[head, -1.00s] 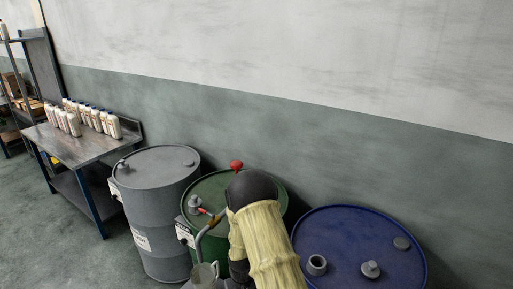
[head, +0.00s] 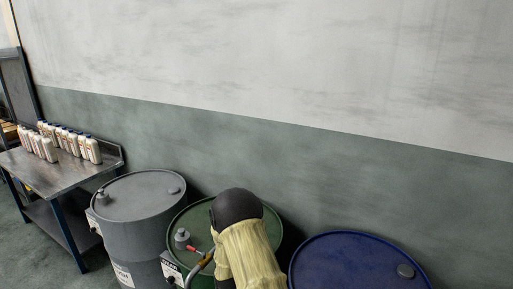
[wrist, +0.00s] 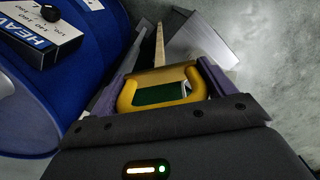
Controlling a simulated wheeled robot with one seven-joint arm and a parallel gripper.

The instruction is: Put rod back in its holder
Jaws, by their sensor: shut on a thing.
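In the wrist view my gripper (wrist: 162,85) is shut on the yellow loop handle (wrist: 128,97) of the rod. The rod's thin tan shaft (wrist: 159,45) points away from the handle, between the grey fingers. A green patch shows through the loop. In the head view my own arm covers the front of the green drum, and my gripper and the rod do not show there. I cannot make out the rod's holder in either view.
A blue drum (head: 350,265) stands at right; a blue drum with a "HEAV" label (wrist: 40,35) is close left in the wrist view. A green drum (head: 180,222) with a red-gripped handle (head: 195,249) and a grey drum (head: 140,197) stand left. A bench (head: 60,178) holds several bottles.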

